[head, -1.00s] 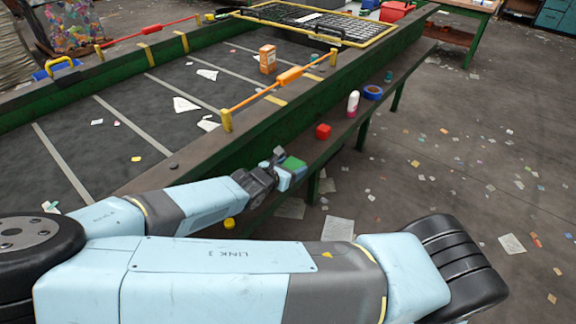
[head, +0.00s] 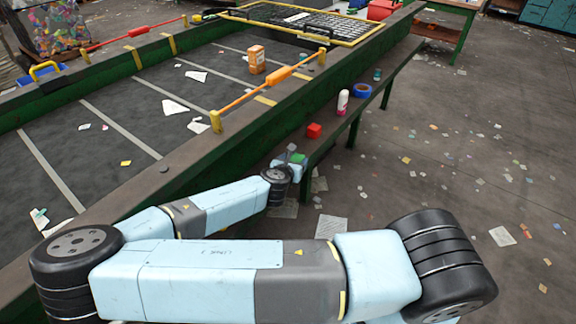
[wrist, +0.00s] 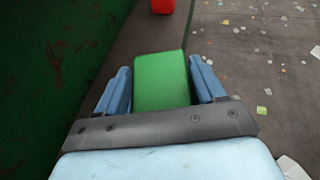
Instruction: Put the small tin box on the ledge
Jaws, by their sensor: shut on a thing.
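The small tin box is green (head: 298,159) and sits in my gripper (head: 291,160) at the near end of the ledge. In the wrist view the green box (wrist: 161,80) fills the space between the two blue fingers of my gripper (wrist: 161,88), which is shut on it. The ledge (head: 330,122) is a narrow dark shelf along the belt's outer side. In the wrist view the ledge (wrist: 160,34) runs beyond and beneath the box. I cannot tell whether the box touches the ledge.
A red block (head: 314,131) stands on the ledge just beyond the box. Farther along are a white and pink bottle (head: 343,101), a blue tape roll (head: 363,91) and a small teal item (head: 377,75). The green belt wall (wrist: 55,70) rises close on the left.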

